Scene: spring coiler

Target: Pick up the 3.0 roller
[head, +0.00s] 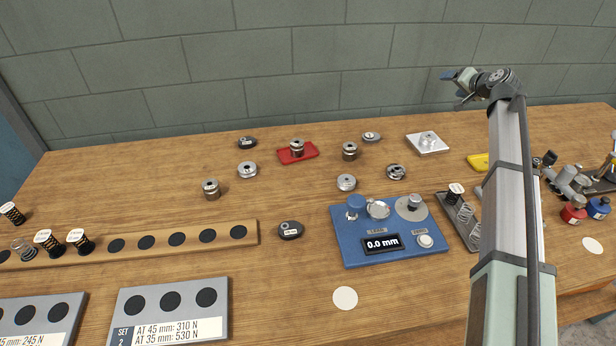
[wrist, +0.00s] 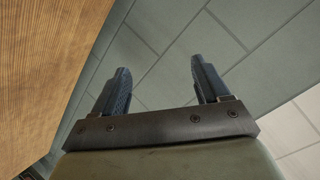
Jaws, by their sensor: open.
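Several metal rollers stand on the wooden table in the head view: one on a red tray (head: 297,147), taller ones (head: 350,151) and (head: 211,189), and low wide ones (head: 247,170), (head: 347,183) and (head: 396,172). Their size markings are too small to read, so I cannot tell which is the 3.0 roller. My gripper (head: 457,84) is raised well above the back right of the table, apart from all rollers. In the wrist view my gripper (wrist: 159,66) has its two dark fingers spread with nothing between them.
A blue device (head: 352,250) reading 0.0 mm stands mid-table. A wooden rack (head: 190,230) and grey set plates (head: 217,296) lie at left. A silver plate (head: 437,150) and yellow block (head: 478,161) are at the back right. A tiled wall closes the back.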

